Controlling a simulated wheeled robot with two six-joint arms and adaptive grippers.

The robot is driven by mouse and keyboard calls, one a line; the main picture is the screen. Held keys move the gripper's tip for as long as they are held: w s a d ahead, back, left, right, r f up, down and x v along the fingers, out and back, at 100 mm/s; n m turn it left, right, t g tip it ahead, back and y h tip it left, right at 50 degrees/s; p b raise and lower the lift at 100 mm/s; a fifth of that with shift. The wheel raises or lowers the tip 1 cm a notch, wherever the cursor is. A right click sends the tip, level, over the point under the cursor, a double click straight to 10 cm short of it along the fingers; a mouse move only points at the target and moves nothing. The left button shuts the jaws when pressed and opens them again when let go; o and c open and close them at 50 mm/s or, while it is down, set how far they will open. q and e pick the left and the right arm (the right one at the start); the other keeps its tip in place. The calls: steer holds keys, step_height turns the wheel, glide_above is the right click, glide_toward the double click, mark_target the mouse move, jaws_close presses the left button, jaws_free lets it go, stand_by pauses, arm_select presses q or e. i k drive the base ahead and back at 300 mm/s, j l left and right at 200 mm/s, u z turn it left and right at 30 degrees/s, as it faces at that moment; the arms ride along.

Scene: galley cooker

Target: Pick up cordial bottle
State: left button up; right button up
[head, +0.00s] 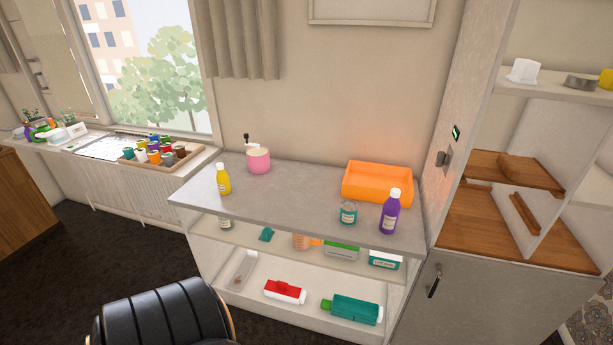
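Two capped bottles stand upright on the grey counter (285,203). A purple bottle (390,215) with a white cap and pale label is near the right front edge. A yellow bottle (223,181) with a white cap is near the left end. The labels are too small to read, so I cannot tell which one is the cordial bottle. Neither of my grippers is in view, and nothing touches the bottles.
A teal jar (348,213) stands left of the purple bottle, with an orange tray (377,184) behind. A pink pot (259,160) stands at the back left. Shelves below hold several containers. A black padded seat (160,317) is in front. The counter's middle is clear.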

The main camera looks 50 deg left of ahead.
mark_target(390, 213)
steer(key=u, duration=0.9)
steer(key=i+j, duration=0.15)
steer(key=j, duration=0.2)
steer(key=i+j, duration=0.35)
steer(key=j, duration=0.3)
